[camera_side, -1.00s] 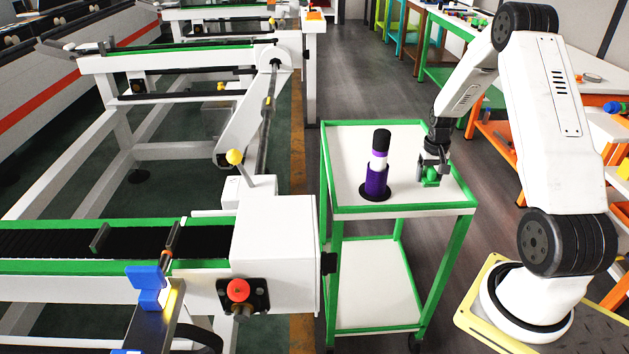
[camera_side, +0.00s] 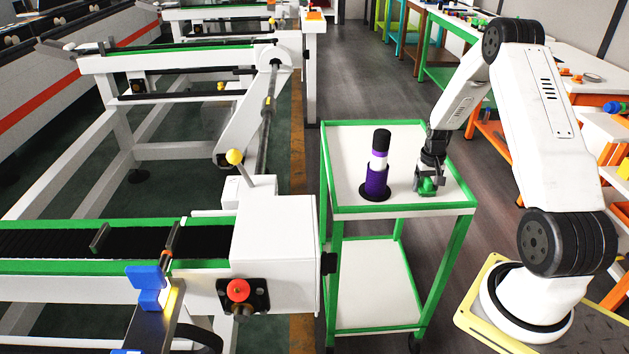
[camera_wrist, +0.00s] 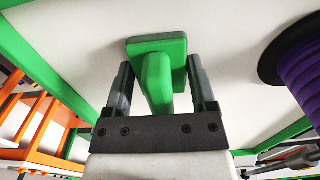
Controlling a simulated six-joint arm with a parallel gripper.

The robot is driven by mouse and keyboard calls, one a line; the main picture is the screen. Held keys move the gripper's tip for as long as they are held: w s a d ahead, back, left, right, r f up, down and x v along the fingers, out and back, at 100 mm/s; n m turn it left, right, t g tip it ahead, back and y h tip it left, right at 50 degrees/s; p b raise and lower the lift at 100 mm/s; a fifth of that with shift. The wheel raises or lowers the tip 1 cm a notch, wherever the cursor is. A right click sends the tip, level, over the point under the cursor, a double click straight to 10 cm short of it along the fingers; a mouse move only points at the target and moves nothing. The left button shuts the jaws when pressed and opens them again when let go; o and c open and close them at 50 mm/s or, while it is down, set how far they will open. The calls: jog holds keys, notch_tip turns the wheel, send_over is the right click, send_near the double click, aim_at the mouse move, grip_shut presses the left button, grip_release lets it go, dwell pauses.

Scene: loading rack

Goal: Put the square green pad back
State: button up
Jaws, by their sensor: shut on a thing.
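The square green pad (camera_side: 427,187) is at the right front part of the white cart top (camera_side: 352,151). In the wrist view the pad (camera_wrist: 158,46) shows a square plate with a thick green stem. My gripper (camera_side: 429,182) is shut on the stem, with one dark finger on each side; it also shows in the wrist view (camera_wrist: 160,85). The pad is at or just above the cart top; I cannot tell if it touches.
A purple, white and black cylinder (camera_side: 377,180) stands upright on a dark round base, left of my gripper. A green rim (camera_side: 405,210) edges the cart. A conveyor (camera_side: 110,245) lies to the left. The back of the cart top is clear.

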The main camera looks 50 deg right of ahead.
jog(key=o, duration=1.1)
jog(key=shift+r, duration=0.1)
notch_tip(320, 180, up, 12)
jog(key=shift+r, duration=0.1)
dwell(0.3)
jog(key=w+a+r+n+t, duration=0.1)
jog(key=w+a+n, duration=0.1)
jog(key=a, duration=0.7)
jog(key=w+a+r+n, duration=0.1)
jog(key=a+n, duration=0.1)
jog(key=a, duration=0.7)
jog(key=s+a+n, duration=0.1)
jog(key=s+a, duration=0.1)
jog(key=a, duration=0.3)
jog(key=s+a+n+t, duration=0.1)
jog(key=s+a+n, duration=0.1)
jog(key=a, duration=0.4)
jog(key=s+a+n, duration=0.2)
jog(key=s+a, duration=0.1)
jog(key=a, duration=0.3)
jog(key=shift+r+t, duration=0.1)
jog(key=shift+t, duration=0.2)
